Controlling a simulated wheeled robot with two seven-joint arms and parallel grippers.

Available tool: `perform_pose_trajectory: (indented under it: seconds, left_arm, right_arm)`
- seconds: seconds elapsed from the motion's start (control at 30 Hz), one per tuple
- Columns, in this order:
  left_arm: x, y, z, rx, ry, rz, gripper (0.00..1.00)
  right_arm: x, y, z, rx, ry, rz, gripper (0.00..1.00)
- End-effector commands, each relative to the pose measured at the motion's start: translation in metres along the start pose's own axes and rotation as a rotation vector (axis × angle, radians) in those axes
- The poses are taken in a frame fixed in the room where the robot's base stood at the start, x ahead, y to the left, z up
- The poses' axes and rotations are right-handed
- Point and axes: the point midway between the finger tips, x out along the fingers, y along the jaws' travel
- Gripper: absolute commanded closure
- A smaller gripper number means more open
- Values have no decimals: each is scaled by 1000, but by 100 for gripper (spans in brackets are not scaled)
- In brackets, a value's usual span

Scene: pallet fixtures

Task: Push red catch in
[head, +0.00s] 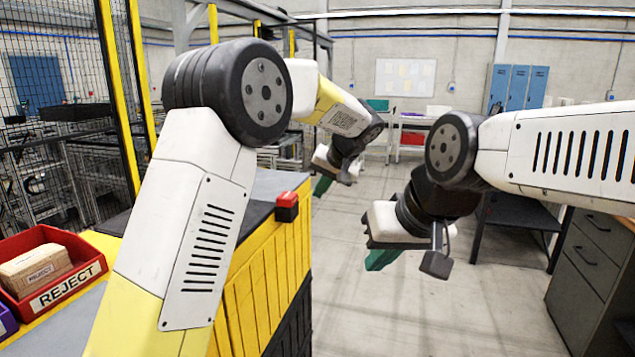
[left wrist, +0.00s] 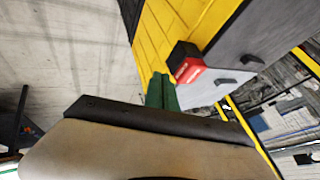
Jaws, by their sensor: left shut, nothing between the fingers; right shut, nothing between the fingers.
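The red catch (head: 287,200) is a small red block on a dark base at the right edge of the yellow-sided fixture (head: 268,265). It also shows in the left wrist view (left wrist: 190,70), just beyond and right of the green fingertips. My left gripper (head: 322,186) is shut and empty, right of the catch in the head view. Its shut green fingers (left wrist: 161,92) show in the left wrist view, with a visible gap to the red face. My right gripper (head: 379,260) is shut and empty, over the open floor, away from the catch.
A red bin labelled REJECT (head: 58,270) holding a cardboard box (head: 36,270) stands at the left. A wire fence with yellow posts (head: 118,95) rises behind it. A grey drawer cabinet (head: 590,270) stands at the right. The floor between is clear.

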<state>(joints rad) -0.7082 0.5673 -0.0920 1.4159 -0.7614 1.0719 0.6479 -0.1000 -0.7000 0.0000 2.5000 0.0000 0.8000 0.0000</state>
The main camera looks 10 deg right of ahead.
Motion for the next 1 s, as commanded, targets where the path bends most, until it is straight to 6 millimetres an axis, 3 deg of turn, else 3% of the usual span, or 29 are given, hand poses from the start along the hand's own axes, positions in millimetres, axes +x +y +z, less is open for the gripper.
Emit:
perform_pose_trajectory:
  seconds: [0.1,0.2,0.43,1.0]
  left_arm:
    - [28,0,1,0,-3,-1,100]
    - [43,-6,0,-3,0,-1,100]
    - [55,-30,0,-1,0,0,100]
    - [62,-45,0,-3,0,-1,100]
  right_arm:
    - [0,0,0,0,0,0,100]
    - [0,0,0,0,0,0,100]
    - [0,0,0,0,0,0,100]
    - [0,0,0,0,0,0,100]
